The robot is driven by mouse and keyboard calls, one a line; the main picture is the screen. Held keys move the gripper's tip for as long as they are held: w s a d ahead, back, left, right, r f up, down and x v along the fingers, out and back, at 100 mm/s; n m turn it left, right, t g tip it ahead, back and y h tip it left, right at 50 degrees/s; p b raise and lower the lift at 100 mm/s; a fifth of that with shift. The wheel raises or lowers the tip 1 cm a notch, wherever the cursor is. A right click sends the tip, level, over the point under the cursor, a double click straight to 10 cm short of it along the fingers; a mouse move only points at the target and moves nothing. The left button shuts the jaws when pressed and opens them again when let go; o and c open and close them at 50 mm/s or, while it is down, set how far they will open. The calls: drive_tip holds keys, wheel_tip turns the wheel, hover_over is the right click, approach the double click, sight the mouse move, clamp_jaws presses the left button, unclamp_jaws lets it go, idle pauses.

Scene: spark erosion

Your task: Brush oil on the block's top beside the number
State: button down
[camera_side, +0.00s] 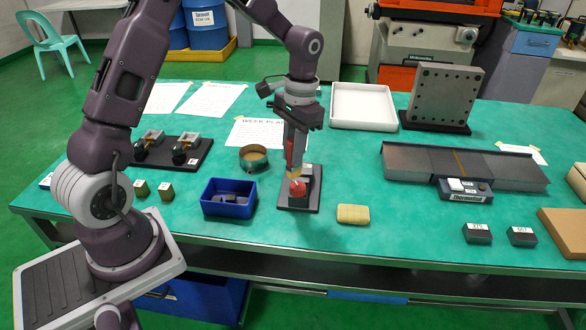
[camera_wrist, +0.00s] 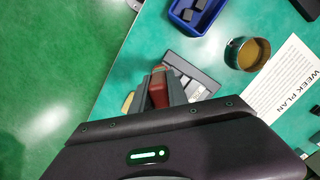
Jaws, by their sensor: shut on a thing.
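My gripper (camera_side: 294,160) points down over a small dark stand (camera_side: 313,178) in the side view. It is shut on a red-handled brush (camera_side: 290,150), whose pale lower end is just above or in a red-topped dark piece on the stand; I cannot tell if they touch. In the wrist view the red handle (camera_wrist: 159,90) shows between the fingers, with the grey stand (camera_wrist: 196,78) beyond. A round metal tin of brownish oil (camera_side: 253,158) is left of the stand, also in the wrist view (camera_wrist: 247,53). Two dark blocks with white number labels (camera_side: 477,234) (camera_side: 522,237) stand at the front right.
A blue bin (camera_side: 229,197) with dark pieces is left of the stand, a yellow sponge (camera_side: 353,214) right of it. A white tray (camera_side: 363,106) and an upright plate (camera_side: 443,96) stand behind. A long grey fixture (camera_side: 465,167) lies right.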

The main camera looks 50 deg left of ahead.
drive_tip(key=w+a+r, duration=0.2)
drive_tip(key=w+a, duration=0.3)
drive_tip(key=a, duration=0.3)
drive_tip(key=f, duration=0.8)
drive_tip(key=shift+w+d+f, duration=0.2)
drive_tip(key=shift+w+d, duration=0.05)
drive_tip(key=shift+d, duration=0.05)
drive_tip(key=shift+w+d, duration=1.85)
drive_tip(key=shift+w, duration=0.05)
drive_tip(key=shift+s+a, duration=2.2)
wheel_tip(320, 180, up, 8)
drive_tip(key=shift+r, duration=0.15)
drive_tip(key=shift+s, duration=0.1)
